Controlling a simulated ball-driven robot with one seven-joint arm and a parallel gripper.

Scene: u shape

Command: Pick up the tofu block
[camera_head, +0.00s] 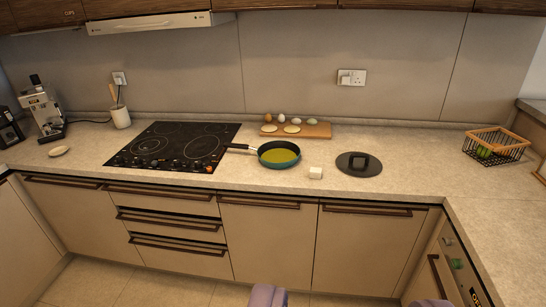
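The tofu block (315,173) is a small white cube. It sits on the counter near the front edge, just right of the frying pan and left of a dark lid. Nothing touches it and it is fully visible. My gripper (349,301) shows only as two pale purple fingertips at the bottom edge of the picture. They are wide apart with nothing between them, well below and in front of the counter. The rest of my gripper is out of view.
The pan (279,154) holds yellowish liquid, its handle pointing left toward the black cooktop (176,146). The dark lid (358,164) lies right of the tofu. An egg board (318,131) stands behind. A wire basket (497,147) is far right. Counter between lid and basket is clear.

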